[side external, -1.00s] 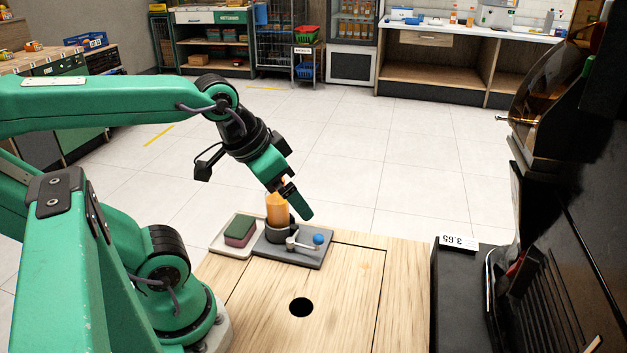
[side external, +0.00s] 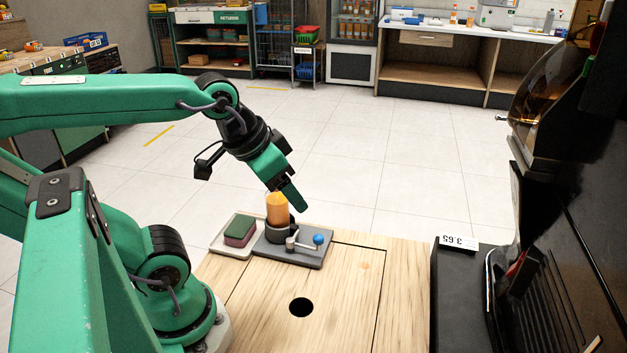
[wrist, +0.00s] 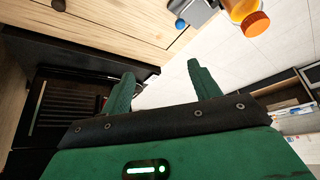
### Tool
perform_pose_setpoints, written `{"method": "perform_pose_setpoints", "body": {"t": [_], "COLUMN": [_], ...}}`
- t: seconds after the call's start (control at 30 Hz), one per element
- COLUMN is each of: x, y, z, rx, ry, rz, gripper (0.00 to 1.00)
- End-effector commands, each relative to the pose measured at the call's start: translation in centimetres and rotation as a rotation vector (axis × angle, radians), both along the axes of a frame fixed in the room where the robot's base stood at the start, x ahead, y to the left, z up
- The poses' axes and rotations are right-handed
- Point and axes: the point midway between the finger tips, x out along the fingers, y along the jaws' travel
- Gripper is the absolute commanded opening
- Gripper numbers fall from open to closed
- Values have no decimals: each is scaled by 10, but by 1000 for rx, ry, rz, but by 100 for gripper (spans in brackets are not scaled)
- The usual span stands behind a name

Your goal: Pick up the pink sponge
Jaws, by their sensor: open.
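The pink sponge (side external: 238,234) has a dark green top layer and lies on a pale tray (side external: 220,246) at the back left of the wooden counter. My gripper (side external: 298,205) is in the air above the back edge of the counter, to the right of the sponge and apart from it. In the wrist view my gripper (wrist: 160,80) shows two green fingers spread apart with nothing between them. The sponge does not show in the wrist view.
An orange bottle (side external: 277,210) stands in a dark holder on a grey plate (side external: 300,261) beside the tray. A lever with a blue knob (side external: 318,239) is on that plate. The counter has a round hole (side external: 301,307). A black machine (side external: 540,250) stands at right.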

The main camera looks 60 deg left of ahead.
Motion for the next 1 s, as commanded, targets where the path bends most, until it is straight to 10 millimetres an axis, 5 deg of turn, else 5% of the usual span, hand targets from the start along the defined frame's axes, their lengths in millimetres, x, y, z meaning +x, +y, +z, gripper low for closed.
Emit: {"method": "perform_pose_setpoints", "body": {"t": [0.4, 0.77, 1.0], "x": [0, 12, 16], "y": [0, 44, 94], "z": [51, 53, 55], "rx": [0, -2, -25], "ry": [-4, 105, 211], "rz": [0, 169, 337], "gripper": [62, 62, 62]}}
